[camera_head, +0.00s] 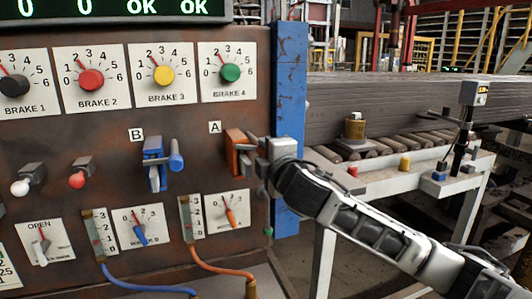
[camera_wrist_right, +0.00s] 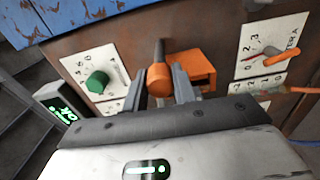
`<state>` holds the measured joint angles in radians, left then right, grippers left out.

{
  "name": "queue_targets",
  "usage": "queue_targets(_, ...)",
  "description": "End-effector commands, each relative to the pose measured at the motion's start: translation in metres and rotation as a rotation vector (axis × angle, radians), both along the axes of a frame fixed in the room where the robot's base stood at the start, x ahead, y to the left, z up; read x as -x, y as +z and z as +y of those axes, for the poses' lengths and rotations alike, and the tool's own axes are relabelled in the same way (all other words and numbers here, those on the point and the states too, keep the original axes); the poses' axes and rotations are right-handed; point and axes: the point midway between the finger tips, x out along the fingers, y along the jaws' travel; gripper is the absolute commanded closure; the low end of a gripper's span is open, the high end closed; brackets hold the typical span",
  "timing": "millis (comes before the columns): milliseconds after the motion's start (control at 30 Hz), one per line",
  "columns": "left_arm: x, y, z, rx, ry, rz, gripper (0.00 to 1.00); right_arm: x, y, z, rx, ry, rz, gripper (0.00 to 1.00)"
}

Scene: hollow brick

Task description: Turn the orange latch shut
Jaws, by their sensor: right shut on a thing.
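The orange latch (camera_head: 235,139) is on the rusty brown panel (camera_head: 110,133), under the label A. In the right wrist view its round orange handle end (camera_wrist_right: 158,79) sits between my two fingers, with the orange bracket (camera_wrist_right: 200,67) just to the right. My right gripper (camera_head: 256,148), also at the handle in the right wrist view (camera_wrist_right: 164,88), is shut on the latch handle. The gripper hides part of the latch in the head view. My left gripper is not in view.
A blue latch (camera_head: 154,165) under label B is to the left. Dials such as the green BRAKE 4 knob (camera_head: 230,73) are above. The orange pointer dial (camera_head: 229,214) is below. A blue post (camera_head: 289,120) edges the panel at right, beside a roller conveyor (camera_head: 400,145).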

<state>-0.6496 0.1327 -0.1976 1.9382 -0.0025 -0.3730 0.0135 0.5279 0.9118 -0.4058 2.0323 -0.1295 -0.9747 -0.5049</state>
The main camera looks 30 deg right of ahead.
Motion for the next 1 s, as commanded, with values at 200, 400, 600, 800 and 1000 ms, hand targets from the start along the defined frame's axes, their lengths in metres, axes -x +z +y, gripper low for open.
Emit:
queue_targets(200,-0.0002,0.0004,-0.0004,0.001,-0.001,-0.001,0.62,-0.0001,0.0014,-0.0013,0.127,-0.003,0.028,0.96)
queue_targets(400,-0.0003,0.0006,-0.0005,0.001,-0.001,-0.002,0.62,-0.0001,0.0012,-0.0012,0.192,-0.003,0.044,0.96)
queue_targets(600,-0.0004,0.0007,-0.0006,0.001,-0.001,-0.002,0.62,-0.0002,0.0012,-0.001,0.217,-0.003,0.05,0.96)
queue_targets(800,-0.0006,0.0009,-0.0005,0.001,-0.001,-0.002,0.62,-0.0002,0.0013,-0.001,0.221,-0.003,0.051,0.96)
queue_targets(1000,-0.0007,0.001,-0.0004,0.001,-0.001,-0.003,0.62,-0.0001,0.0014,-0.001,0.22,-0.003,0.05,0.65)
